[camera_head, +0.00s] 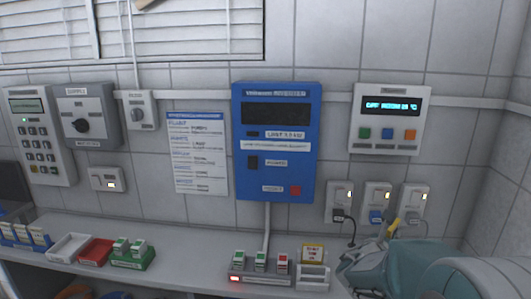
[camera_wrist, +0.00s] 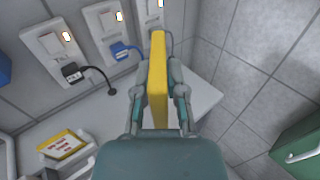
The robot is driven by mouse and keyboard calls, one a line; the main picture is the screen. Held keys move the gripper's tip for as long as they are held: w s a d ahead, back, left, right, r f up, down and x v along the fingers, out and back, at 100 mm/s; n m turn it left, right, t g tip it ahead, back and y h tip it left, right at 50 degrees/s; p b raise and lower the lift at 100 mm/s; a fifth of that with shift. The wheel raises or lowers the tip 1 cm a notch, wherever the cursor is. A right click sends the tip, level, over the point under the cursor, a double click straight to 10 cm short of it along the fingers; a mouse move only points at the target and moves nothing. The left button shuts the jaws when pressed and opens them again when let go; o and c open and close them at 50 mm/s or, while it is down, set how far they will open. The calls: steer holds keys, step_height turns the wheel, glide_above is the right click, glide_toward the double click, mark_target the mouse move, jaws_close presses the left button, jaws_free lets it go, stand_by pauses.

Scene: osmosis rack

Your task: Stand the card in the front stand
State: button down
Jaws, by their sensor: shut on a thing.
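My gripper (camera_wrist: 158,97) is shut on a yellow card (camera_wrist: 157,70), seen nearly edge-on and upright between the fingers in the wrist view. In the head view my gripper (camera_head: 386,243) is at the lower right, with a small yellow part of the card (camera_head: 394,227) showing. A white stand (camera_head: 313,281) is on the counter left of my gripper; the wrist view shows part of the stand (camera_wrist: 80,170) at lower left. Another yellow-edged card (camera_head: 312,253) stands upright at its back. The held card is apart from the stand.
A rack with green and red-topped pieces (camera_head: 262,278) is left of the stand. A blue wall unit (camera_head: 278,165) hangs above. The counter (camera_wrist: 196,92) is clear near the right wall.

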steer(key=s+a+f+n+t+y, duration=0.2)
steer(key=a+f+n+t+y, duration=0.2)
steer(key=a+f, duration=1.1)
steer(key=a+n+y, duration=0.1)
steer(key=a+y, duration=0.1)
steer(key=y, duration=0.1)
steer(key=shift+s+n, duration=0.15)
steer(key=shift+n, duration=0.15)
steer(key=shift+f, duration=0.1)
